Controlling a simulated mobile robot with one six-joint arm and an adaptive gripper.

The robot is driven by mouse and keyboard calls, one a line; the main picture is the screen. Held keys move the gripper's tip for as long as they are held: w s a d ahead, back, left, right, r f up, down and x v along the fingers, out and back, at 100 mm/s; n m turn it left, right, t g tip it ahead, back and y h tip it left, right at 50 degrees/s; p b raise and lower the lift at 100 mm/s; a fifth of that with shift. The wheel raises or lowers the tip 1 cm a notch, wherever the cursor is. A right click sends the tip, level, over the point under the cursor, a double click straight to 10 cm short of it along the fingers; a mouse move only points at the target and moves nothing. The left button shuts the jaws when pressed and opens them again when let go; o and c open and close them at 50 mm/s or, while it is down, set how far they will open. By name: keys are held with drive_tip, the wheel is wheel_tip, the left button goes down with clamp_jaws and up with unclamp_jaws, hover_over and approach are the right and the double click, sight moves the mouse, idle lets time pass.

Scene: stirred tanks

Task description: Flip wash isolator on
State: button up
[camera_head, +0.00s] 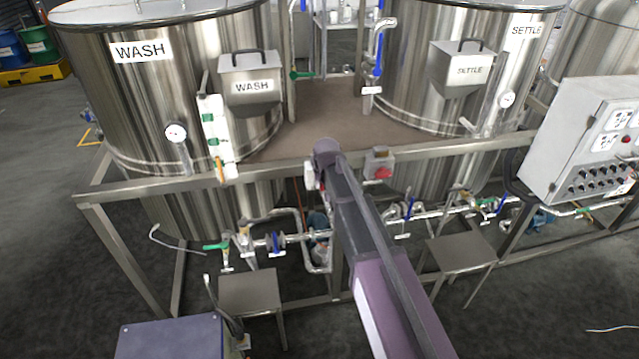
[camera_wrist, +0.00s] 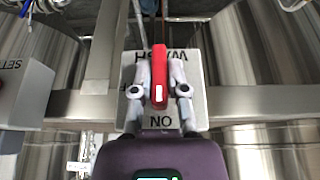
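The wash isolator is a light grey box (camera_wrist: 196,117) in the wrist view, its WASH and ON labels upside down. Its red handle (camera_wrist: 158,65) lies upright in the picture, in line with ON, with a white mark at the ON end. Another label at the left is mostly hidden. My gripper (camera_wrist: 160,72) has one finger along each side of the handle, close against it with no clear gap. In the head view my arm covers the gripper and most of the isolator; a pale box edge (camera_head: 310,176) shows left of the arm.
The settle isolator (camera_head: 379,165) with a red handle is on the same rail (camera_head: 270,166), close right of my arm; its box (camera_wrist: 20,92) shows left in the wrist view. The WASH tank (camera_head: 105,90) and SETTLE tank (camera_head: 410,90) stand behind. A control panel (camera_head: 570,120) is at right.

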drive_tip(key=o, duration=0.4)
drive_tip(key=shift+c, duration=0.2)
drive_tip(key=s+d+m+g, duration=0.1)
drive_tip(key=s+d+g, duration=0.1)
drive_tip(key=s+d, duration=0.9)
drive_tip(key=s+d+f+m+g+h, duration=0.1)
drive_tip(key=s+d+m+g, duration=0.1)
drive_tip(key=s+d, duration=0.9)
drive_tip(key=s, duration=0.3)
drive_tip(key=shift+s+f, duration=0.25)
drive_tip(key=shift+s, duration=0.15)
